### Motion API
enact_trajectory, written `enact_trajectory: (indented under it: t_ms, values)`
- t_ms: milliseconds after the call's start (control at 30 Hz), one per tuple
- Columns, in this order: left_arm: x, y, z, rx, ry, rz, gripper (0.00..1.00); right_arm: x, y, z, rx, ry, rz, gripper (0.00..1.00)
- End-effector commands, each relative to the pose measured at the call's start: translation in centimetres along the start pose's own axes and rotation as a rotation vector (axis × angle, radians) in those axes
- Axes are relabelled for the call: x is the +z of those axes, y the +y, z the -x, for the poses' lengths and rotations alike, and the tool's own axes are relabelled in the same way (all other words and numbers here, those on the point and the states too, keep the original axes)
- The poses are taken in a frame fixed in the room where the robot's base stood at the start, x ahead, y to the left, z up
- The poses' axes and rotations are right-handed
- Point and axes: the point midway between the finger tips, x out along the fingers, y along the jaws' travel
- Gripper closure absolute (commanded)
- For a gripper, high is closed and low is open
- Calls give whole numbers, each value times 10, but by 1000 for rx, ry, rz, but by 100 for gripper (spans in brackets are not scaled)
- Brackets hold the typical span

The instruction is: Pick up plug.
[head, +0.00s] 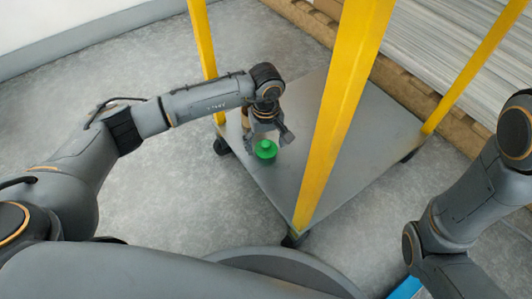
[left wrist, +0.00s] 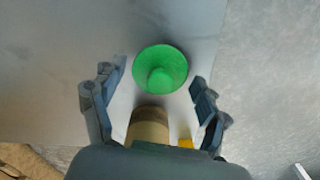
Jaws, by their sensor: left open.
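A green plug (head: 266,150) with a round flange and a raised knob stands on the grey lower shelf of a cart. My left gripper (head: 266,133) is just above it in the head view, pointing down, with its fingers apart. In the left wrist view the green plug (left wrist: 160,69) lies just ahead of and between the spread fingertips of the left gripper (left wrist: 160,80), with nothing held. A tan cylindrical thing (left wrist: 149,126) shows between the finger bases there. My right arm is at the right of the head view, but its gripper is out of view.
The cart's grey shelf (head: 345,140) is mostly bare. Yellow posts (head: 340,110) rise at its corners, one close to the right of my left gripper. Stacked pale sheets (head: 450,50) lie behind it. A blue thing (head: 405,289) shows at the bottom edge.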

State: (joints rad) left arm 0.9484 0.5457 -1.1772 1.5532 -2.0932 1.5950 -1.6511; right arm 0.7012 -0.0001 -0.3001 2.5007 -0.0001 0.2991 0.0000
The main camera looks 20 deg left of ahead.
Motion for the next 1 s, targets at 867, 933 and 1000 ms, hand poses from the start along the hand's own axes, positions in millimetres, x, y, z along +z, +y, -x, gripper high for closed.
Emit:
enact_trajectory:
  t_ms: [867,933,1000]
  values:
    - [0,0,-1,1,0,-1,64,0,0,0,-1,1,0,100]
    - [0,0,2,1,0,-1,64,1,0,-2,-1,1,0,100]
    - [0,0,6,1,0,-1,64,2,1,-6,0,0,0,100]
